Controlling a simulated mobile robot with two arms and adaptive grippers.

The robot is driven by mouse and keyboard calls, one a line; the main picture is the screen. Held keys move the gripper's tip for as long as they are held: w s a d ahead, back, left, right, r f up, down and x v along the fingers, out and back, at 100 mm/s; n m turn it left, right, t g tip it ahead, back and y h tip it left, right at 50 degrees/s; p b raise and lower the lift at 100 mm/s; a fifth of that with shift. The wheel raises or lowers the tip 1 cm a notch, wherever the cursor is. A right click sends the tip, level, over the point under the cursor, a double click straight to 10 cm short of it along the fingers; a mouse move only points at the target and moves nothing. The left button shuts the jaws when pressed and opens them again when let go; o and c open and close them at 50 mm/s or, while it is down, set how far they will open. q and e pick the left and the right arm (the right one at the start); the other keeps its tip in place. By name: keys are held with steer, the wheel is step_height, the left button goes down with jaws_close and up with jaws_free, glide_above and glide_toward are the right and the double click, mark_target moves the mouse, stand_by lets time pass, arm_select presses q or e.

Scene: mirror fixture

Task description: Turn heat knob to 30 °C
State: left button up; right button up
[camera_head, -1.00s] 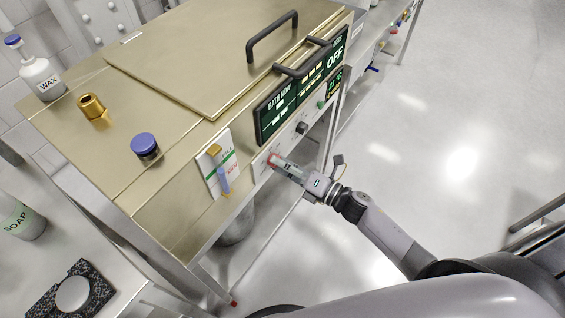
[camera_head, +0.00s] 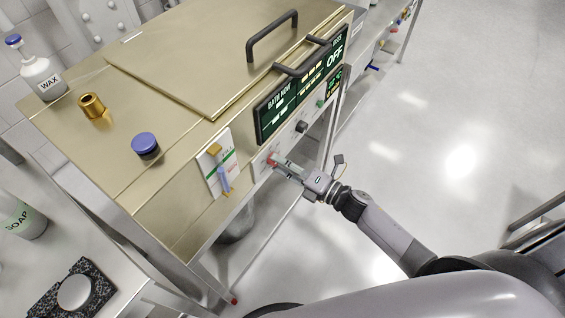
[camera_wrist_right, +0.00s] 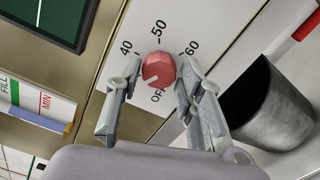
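The heat knob (camera_wrist_right: 158,69) is a round red knob on a pale dial plate in the right wrist view. Marks 40, 50, 60 and OFF show around it, and its white pointer line points to the lower left, near OFF. No 30 mark can be seen. It also shows as a small red spot in the head view (camera_head: 271,160). My right gripper (camera_wrist_right: 160,68) is open, with one finger on each side of the knob and small gaps visible. In the head view the right gripper (camera_head: 280,166) is at the machine's front panel. My left gripper is not in view.
A dark display (camera_head: 295,93) and a black knob (camera_head: 301,127) are on the front panel. A FILL/MIN gauge (camera_head: 215,165) is left of the dial. A grey metal bucket (camera_wrist_right: 265,105) stands below.

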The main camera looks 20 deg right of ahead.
steer(key=shift+o, duration=1.3)
steer(key=shift+s, duration=0.1)
steer(key=v, duration=1.2)
steer(key=d+f+m+h, duration=0.2)
steer(key=f+m+h, duration=0.1)
steer(key=f+m, duration=0.3)
steer(key=d+f+m+h, duration=0.3)
steer(key=f, duration=0.5)
steer(key=s+d+f+m+g+h, duration=0.1)
steer(key=s+f+m+g+h, duration=0.15)
steer(key=s+f+m, duration=0.4)
steer(key=s+d+f+m+g+h, duration=0.1)
steer(key=s+f+m+g+h, duration=0.2)
steer(key=f, duration=0.6)
steer(key=s+a+f+m+g, duration=0.2)
steer(key=s+f, duration=0.2)
steer(key=s, duration=0.4)
steer(key=s+a+f+m+g, duration=0.1)
steer(key=s+f+m+g, duration=0.2)
steer(key=s, duration=0.5)
steer(key=s+a+f+m+g, duration=0.2)
steer(key=s+f+m, duration=0.1)
steer(key=s+f, duration=0.2)
steer(key=s, duration=0.2)
steer(key=shift+s+a+f+g+p, duration=0.25)
steer(key=shift+s+a+g+p, duration=0.05)
steer(key=shift+s+g, duration=0.1)
